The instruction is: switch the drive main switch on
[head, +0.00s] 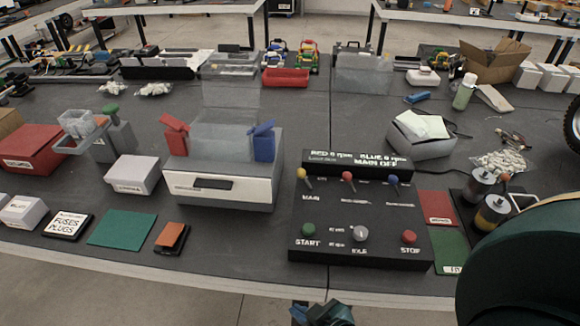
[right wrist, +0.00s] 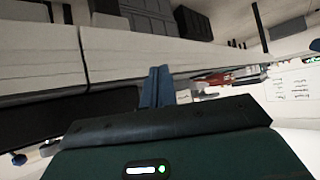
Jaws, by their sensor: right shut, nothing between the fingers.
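The black control box (head: 365,225) stands at the front right of the table. Its yellow-knobbed lever (head: 301,176) stands above the label MAIN, with its knob tilted up and to the left. The display (head: 357,163) on the box's back reads RED 0 rpm, BLUE 0 rpm, MAIN OFF. My right gripper (head: 299,314) is at the bottom edge of the head view, in front of the table edge and apart from the box. Its blue fingers (right wrist: 156,85) are together and empty in the right wrist view. My left gripper is not in view.
Red (head: 348,178) and blue (head: 393,182) levers stand right of the yellow one. A green START button (head: 308,230), grey IDLE knob (head: 360,233) and red STOP button (head: 409,237) line the front. A white-fronted machine (head: 222,186) stands to the left; motors (head: 491,213) to the right.

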